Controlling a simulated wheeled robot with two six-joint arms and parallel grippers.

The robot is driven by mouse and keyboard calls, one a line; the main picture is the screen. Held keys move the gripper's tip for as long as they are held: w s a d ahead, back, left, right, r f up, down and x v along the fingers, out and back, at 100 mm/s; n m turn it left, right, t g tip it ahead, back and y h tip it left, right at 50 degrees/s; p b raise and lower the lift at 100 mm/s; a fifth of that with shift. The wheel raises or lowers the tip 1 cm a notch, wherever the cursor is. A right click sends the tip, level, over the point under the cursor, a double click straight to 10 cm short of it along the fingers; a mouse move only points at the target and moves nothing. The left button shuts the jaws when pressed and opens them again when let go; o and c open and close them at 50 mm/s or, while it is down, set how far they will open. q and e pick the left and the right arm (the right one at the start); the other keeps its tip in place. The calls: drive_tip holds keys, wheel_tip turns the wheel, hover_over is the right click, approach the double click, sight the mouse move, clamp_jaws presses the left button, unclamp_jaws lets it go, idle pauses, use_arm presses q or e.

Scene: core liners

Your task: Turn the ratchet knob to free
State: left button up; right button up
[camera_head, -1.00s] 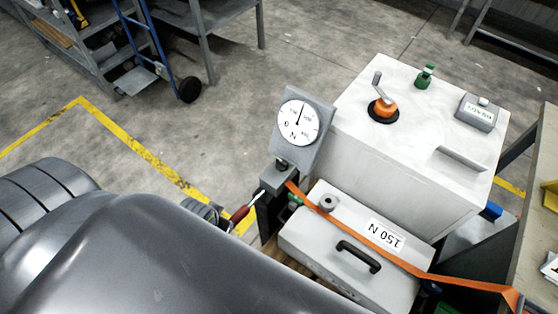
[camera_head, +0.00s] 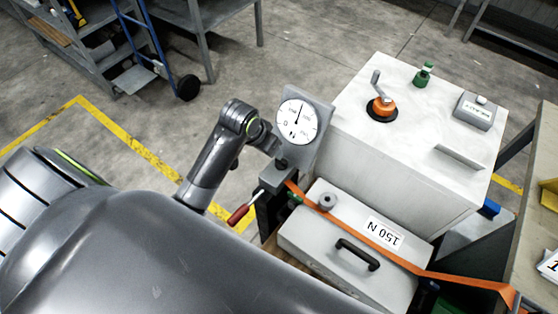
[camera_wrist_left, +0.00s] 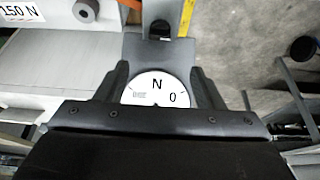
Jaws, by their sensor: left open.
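The round white dial (camera_head: 297,121) marked N stands on a grey plate, and a small dark knob (camera_head: 281,163) sits below it. I cannot tell for certain which knob is the ratchet knob. An orange strap (camera_head: 385,252) runs from the post below the dial across the grey box marked 150 N (camera_head: 320,240). A red-handled lever (camera_head: 240,213) sticks out left of the post. My left gripper (camera_head: 270,143) is just left of the dial; in the left wrist view (camera_wrist_left: 158,76) its fingers are apart, with the dial showing between them. My right gripper is not in view.
A tall white cabinet (camera_head: 390,165) behind carries an orange knob with a crank (camera_head: 382,106), a green knob (camera_head: 423,75) and a grey labelled block (camera_head: 475,111). A bench (camera_head: 535,200) borders the right. Open floor lies left of the post, with a blue hand truck (camera_head: 150,60) beyond.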

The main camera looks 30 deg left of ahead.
sight(280, 162)
use_arm(q)
drive_tip(key=b+x, duration=0.1)
drive_tip(key=x, duration=1.5)
drive_tip(key=shift+s+b, duration=0.1)
drive_tip(key=shift+b, duration=0.25)
drive_tip(key=c, duration=1)
